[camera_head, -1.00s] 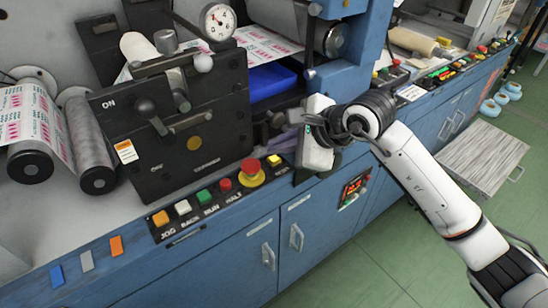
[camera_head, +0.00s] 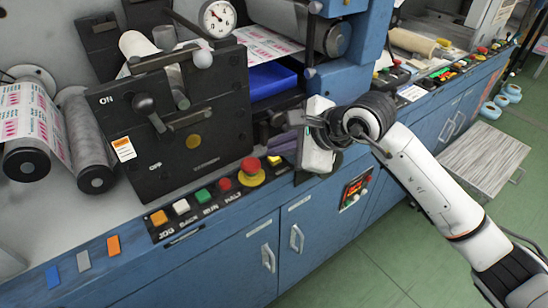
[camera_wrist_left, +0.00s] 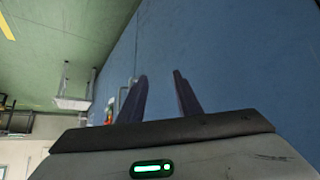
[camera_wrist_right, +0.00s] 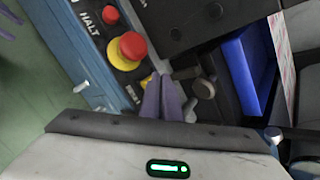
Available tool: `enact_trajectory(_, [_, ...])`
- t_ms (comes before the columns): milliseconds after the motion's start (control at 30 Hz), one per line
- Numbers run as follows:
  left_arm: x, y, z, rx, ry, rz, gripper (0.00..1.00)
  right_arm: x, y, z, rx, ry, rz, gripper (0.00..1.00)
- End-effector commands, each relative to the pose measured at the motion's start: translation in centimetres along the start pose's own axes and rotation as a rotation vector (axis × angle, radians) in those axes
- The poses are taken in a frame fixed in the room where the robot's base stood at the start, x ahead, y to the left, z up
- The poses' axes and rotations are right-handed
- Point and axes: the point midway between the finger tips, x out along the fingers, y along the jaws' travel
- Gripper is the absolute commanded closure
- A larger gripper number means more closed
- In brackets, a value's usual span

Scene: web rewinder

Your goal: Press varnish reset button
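My right gripper (camera_head: 277,146) is at the machine front, just behind the button strip and right of the black lever box. In the right wrist view its purple fingers (camera_wrist_right: 163,84) are together and I see nothing between them. A small yellow button (camera_head: 274,160) sits near the fingers, at the right end of the strip. A red mushroom button on a yellow base (camera_head: 251,173) is left of it and also shows in the right wrist view (camera_wrist_right: 128,50). I cannot read a varnish label on any button. My left gripper (camera_wrist_left: 161,78) is open and empty before a blue panel.
The strip also holds orange (camera_head: 159,217), white (camera_head: 181,207), green (camera_head: 203,196) and red (camera_head: 225,184) buttons. The lever box (camera_head: 170,135) rises beside my right gripper. A blue tray (camera_head: 272,80) lies behind.

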Motion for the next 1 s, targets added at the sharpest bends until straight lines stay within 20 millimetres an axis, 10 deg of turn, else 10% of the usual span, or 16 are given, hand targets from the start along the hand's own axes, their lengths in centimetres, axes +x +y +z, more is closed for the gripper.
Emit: enact_trajectory(1000, [0.88,-0.15,0.87,0.000,0.000,-0.001,0.69,1.28,1.30,-1.69,0.008,0.024,0.018,1.00])
